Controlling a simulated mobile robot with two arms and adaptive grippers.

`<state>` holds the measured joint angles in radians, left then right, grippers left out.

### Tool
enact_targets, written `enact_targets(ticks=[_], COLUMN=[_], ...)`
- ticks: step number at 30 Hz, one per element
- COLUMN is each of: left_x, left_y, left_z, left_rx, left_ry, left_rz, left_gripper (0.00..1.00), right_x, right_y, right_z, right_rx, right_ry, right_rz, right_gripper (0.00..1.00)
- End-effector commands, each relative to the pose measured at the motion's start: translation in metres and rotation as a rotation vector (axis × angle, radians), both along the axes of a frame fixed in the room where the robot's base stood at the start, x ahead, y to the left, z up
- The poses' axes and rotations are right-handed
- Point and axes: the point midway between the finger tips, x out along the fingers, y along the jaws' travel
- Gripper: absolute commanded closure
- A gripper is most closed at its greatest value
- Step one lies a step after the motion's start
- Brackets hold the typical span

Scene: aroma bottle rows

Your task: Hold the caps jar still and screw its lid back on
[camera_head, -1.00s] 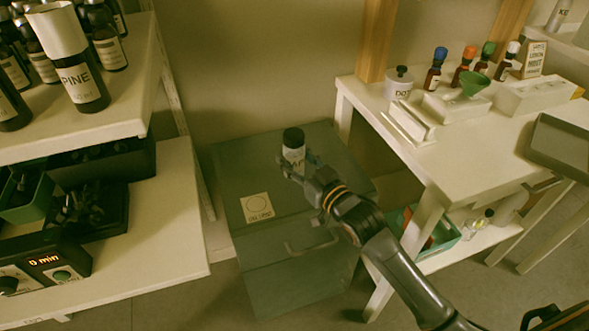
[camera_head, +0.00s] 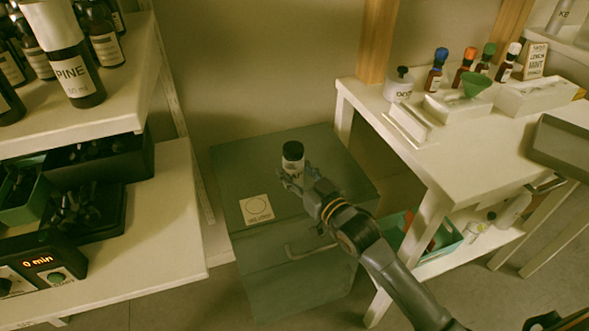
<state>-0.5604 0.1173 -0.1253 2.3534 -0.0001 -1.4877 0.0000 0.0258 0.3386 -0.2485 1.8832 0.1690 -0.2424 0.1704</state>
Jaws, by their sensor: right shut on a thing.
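The caps jar (camera_head: 292,165) is a small white jar with a dark label, standing upright over the top of the grey-green cabinet (camera_head: 240,160). Its black lid (camera_head: 293,150) sits on top of the jar; I cannot tell how tightly. My right gripper (camera_head: 291,180) is shut on the lower part of the jar from the front, and its fingers hide the jar's base. Whether the base touches the cabinet cannot be made out. My left gripper is not in view.
A square card with a circle (camera_head: 256,209) lies on the cabinet, left of the jar. A white shelf with dark bottles, including a PINE bottle (camera_head: 76,82), stands left. A white table (camera_head: 425,160) with small bottles and a green funnel (camera_head: 476,84) stands right.

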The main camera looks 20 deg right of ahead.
Motion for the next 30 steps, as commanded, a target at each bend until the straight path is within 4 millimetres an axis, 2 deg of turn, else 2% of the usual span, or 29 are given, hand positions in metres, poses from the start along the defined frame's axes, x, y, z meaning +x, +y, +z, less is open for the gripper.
enact_targets(ticks=[1,4,16,19,20,21,30], left_x=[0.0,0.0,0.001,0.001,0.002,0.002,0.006], left_y=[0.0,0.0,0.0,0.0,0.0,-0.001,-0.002], left_z=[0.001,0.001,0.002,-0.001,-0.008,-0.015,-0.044], left_rx=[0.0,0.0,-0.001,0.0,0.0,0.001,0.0], left_ry=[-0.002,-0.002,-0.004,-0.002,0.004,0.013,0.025], left_rz=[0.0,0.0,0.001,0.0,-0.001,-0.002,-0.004], left_gripper=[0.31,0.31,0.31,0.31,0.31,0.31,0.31], right_x=[0.0,0.0,-0.001,-0.013,-0.018,-0.025,-0.083], right_y=[0.0,0.0,0.0,-0.004,-0.005,-0.008,-0.025], right_z=[-0.002,-0.001,0.003,0.002,0.001,0.002,0.002], right_rx=[0.0,0.0,-0.001,-0.001,-0.001,-0.001,-0.001], right_ry=[0.001,0.001,0.002,0.003,0.004,0.004,0.005], right_rz=[0.0,0.0,0.0,0.0,0.0,0.0,0.0], right_gripper=[0.55,0.34,0.34,0.34,0.34,0.34,0.34])
